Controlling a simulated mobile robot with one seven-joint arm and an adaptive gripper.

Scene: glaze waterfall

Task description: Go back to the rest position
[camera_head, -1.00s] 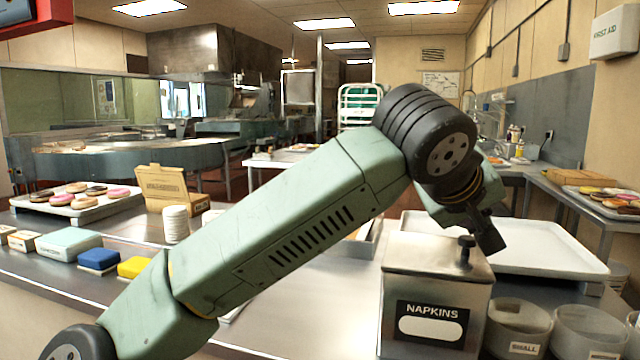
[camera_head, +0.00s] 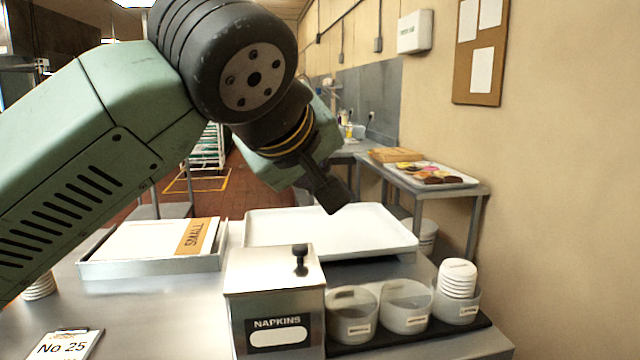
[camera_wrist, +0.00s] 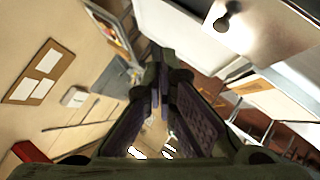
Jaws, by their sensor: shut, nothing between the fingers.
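My gripper (camera_head: 333,200) hangs at the end of my green arm, above the white tray and behind the napkin box in the head view. In the wrist view my gripper (camera_wrist: 160,75) has its fingers together with nothing between them. The view past it is tilted, with the wall, the ceiling lights and the counter at odd angles. My arm crosses the left half of the head view and hides what lies behind it.
A metal napkin box (camera_head: 275,285), a white tray (camera_head: 330,240), and cup holders (camera_head: 405,308) stand on the counter. A tray marked small (camera_head: 150,264) lies to the left. A side table with doughnuts (camera_head: 440,178) stands against the right wall.

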